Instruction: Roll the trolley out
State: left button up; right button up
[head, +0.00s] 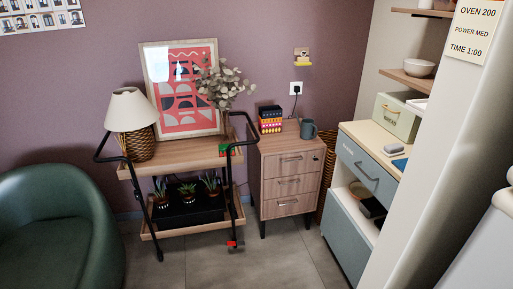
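The trolley (188,161) stands against the purple wall, left of centre. It has two wooden shelves, a black tube frame and a curved handle at each end. A lamp with a cream shade (130,110) and woven base, a framed red print (182,92) and a vase of leafy stems (223,85) are on its top shelf. A black box (187,211) with several small plants is on the lower shelf. Small red and green patches show at its right end, high and low. Neither of my grippers is in view.
A green armchair (50,235) stands close to the trolley's left end. A wooden drawer cabinet (288,181) stands close to its right end, with a mug (308,129) on top. Grey tiled floor (195,265) lies clear in front. A blue-grey cabinet (352,222) stands at right.

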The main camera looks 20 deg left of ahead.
aim_at(187, 137)
jog(key=u, duration=1.2)
jog(key=i, duration=0.35)
jog(key=l+u, duration=0.05)
